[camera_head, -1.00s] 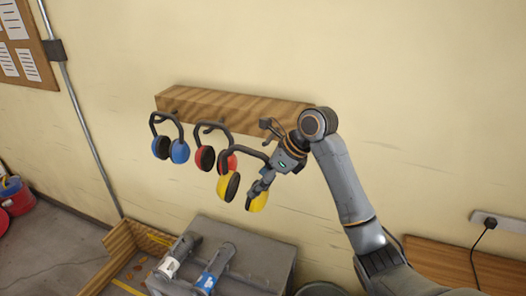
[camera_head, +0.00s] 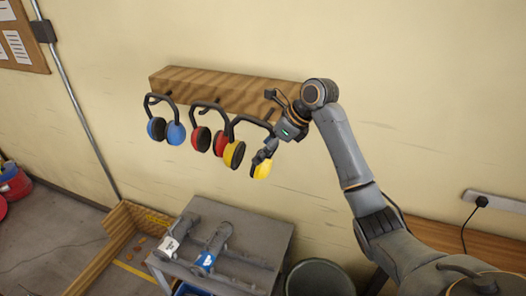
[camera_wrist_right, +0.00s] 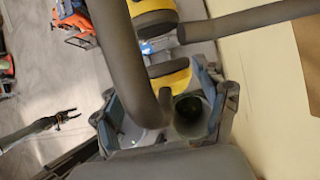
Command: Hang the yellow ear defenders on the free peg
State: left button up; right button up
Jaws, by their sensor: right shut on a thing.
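The yellow ear defenders (camera_head: 262,171) hang from my right gripper (camera_head: 268,150) in the head view, in front of the right part of the wooden peg rail (camera_head: 215,92). Their dark headband is uppermost, just below the rail. One cup overlaps the red pair. The right gripper is shut on them; the headband (camera_wrist_right: 148,75) and yellow cups (camera_wrist_right: 172,78) show close up in the right wrist view.
Blue ear defenders (camera_head: 175,133) and red ear defenders (camera_head: 201,139) hang on the rail to the left. Below stands a grey bench (camera_head: 255,245) with pipe-like parts. A dark round bin (camera_head: 320,278) stands to its right.

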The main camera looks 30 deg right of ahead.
jog(key=w+d+f, duration=0.1)
jog(key=w+d, duration=0.3)
jog(key=d, duration=0.1)
jog(key=shift+w+f, duration=0.3)
jog(key=shift+f, duration=0.1)
dwell(0.5)
dwell(0.6)
jog(key=o, duration=1.8)
jog(key=shift+r, duration=0.1)
jog(key=shift+s, duration=0.1)
jog(key=v, duration=1.1)
jog(key=shift+s+d+r, duration=0.15)
jog(key=shift+r, duration=0.2)
